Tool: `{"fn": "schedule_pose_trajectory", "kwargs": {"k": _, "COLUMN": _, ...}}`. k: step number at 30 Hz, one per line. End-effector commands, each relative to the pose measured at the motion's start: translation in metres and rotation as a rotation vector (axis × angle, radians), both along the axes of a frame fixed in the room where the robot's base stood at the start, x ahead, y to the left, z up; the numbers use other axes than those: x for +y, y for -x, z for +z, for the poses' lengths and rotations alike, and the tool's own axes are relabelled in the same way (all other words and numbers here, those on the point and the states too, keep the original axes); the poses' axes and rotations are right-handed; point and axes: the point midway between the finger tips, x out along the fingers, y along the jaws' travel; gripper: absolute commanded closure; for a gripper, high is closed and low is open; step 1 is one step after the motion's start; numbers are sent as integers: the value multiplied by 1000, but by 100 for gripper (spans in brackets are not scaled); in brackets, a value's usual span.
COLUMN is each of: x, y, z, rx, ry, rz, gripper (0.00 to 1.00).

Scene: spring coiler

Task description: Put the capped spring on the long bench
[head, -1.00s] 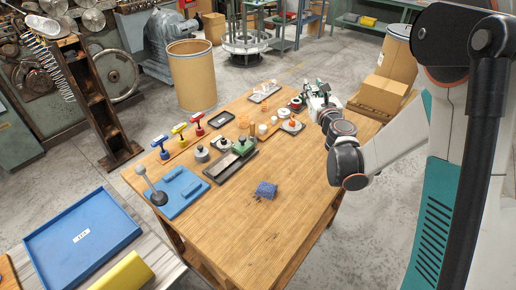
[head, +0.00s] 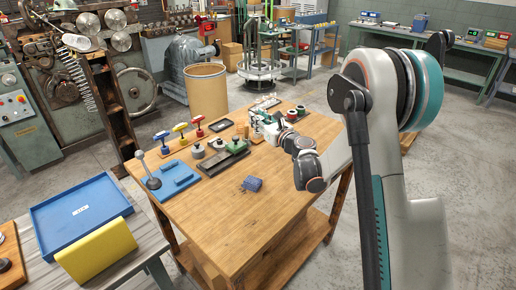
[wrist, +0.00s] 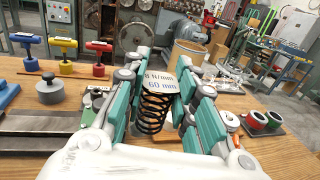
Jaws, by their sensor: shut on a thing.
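In the head view my gripper (head: 266,125) is over the far right part of the wooden table (head: 250,220); the spring is too small to make out there. A long green-topped bench (head: 440,48) with instruments stands along the back right wall. Which bench the task means is not marked.
A grey bench (head: 150,245) with a blue tray (head: 80,212) stands at left. Floor (head: 440,130) is open at right.

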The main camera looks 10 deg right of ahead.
Motion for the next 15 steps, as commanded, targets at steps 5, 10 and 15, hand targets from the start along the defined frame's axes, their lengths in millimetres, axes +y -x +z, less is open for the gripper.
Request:
{"fn": "schedule_pose_trajectory", "kwargs": {"k": 5, "x": 0, "y": 0, "z": -43, "rx": 0, "ry": 0, "rz": 0, "gripper": 95}}
{"fn": "schedule_pose_trajectory", "kwargs": {"k": 10, "x": 0, "y": 0, "z": -60, "rx": 0, "ry": 0, "rz": 0, "gripper": 95}}
{"fn": "schedule_pose_trajectory", "kwargs": {"k": 15, "x": 0, "y": 0, "z": -69, "rx": 0, "ry": 0, "rz": -1, "gripper": 95}}
